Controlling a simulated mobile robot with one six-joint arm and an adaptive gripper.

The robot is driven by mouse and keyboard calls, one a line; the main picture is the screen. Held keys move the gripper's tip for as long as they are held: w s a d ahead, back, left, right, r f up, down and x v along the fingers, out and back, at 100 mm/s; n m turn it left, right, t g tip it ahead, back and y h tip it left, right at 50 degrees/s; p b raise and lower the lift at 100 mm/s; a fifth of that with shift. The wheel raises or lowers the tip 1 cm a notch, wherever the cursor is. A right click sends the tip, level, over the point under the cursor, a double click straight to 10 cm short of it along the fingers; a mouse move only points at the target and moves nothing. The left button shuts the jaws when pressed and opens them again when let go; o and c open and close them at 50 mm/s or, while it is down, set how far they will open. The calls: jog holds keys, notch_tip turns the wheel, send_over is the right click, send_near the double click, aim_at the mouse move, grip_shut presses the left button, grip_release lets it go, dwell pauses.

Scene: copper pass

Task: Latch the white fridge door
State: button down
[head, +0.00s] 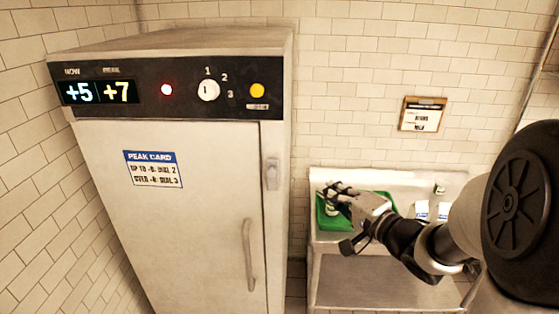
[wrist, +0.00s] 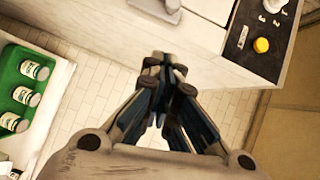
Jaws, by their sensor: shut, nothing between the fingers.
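The white fridge (head: 190,220) stands at the left in the head view. Its door (head: 185,255) looks flush with the frame, though I cannot tell whether it is fully closed. A grey latch (head: 272,173) sits on the frame at the door's upper right edge, upright. A vertical handle (head: 249,255) is lower on the door. My gripper (head: 335,190) is right of the fridge, apart from the latch, in front of the green tray. In the wrist view my gripper (wrist: 165,62) is shut and empty, with what looks like the latch (wrist: 155,10) beyond its tips.
A green tray (wrist: 12,65) with several labelled jars lies on a white counter (head: 400,180). A notice (head: 422,114) hangs on the tiled wall.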

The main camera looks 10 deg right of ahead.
jog(key=shift+s+a+r+y, duration=0.1)
jog(key=shift+y, duration=0.2)
jog(key=b, duration=0.2)
send_near(277, 166)
jog(key=w+d, duration=0.2)
jog(key=a, duration=0.1)
jog(key=w+a, duration=0.2)
jog(key=shift+w+a+f, duration=0.1)
jog(key=shift+a+f, duration=0.1)
jog(key=shift+f, duration=0.15)
jog(key=shift+r, duration=0.15)
jog(key=shift+a+r+p, duration=0.1)
jog(key=shift+a+p, duration=0.2)
jog(key=shift+p, duration=0.15)
